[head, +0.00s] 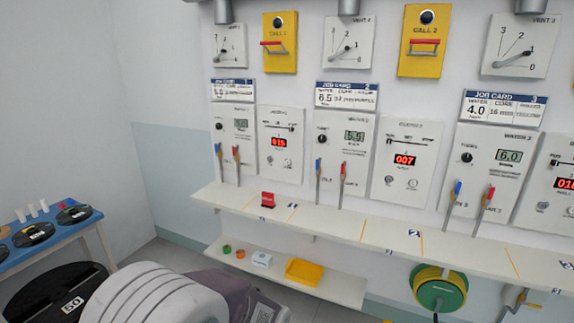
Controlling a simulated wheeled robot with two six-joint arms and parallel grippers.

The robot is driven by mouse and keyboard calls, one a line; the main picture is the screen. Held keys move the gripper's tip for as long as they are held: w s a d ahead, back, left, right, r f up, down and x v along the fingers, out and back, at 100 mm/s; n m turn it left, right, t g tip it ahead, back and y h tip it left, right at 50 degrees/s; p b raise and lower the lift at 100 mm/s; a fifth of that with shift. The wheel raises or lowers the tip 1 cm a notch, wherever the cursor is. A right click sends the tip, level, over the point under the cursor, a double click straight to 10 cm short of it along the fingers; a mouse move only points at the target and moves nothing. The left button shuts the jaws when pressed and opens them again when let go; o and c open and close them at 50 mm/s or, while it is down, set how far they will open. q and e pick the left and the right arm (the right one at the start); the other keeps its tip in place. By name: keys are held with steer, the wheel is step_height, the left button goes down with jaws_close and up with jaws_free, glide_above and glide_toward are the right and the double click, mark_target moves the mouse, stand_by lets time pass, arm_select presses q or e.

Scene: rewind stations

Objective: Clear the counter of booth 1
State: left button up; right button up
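The counter (340,226) is a long white shelf along the wall, with orange lines and small number labels dividing it. On its left part, below the station 1 panels, stands a small red object (267,199) with a dark lower part. It is near the label that seems to read 1, and I see nothing else loose on that part. A blue-handled lever (220,160) and a red-handled lever (237,160) stand behind the counter there. Neither gripper is in view. A large pale ribbed part of my arm fills the bottom left.
A lower shelf (330,284) holds a yellow tray (303,272), a white box (262,259) and small green and orange rings. A blue table (50,243) with reels stands at left, a black reel (62,295) marked 50 below. A green-yellow reel (438,287) hangs at right.

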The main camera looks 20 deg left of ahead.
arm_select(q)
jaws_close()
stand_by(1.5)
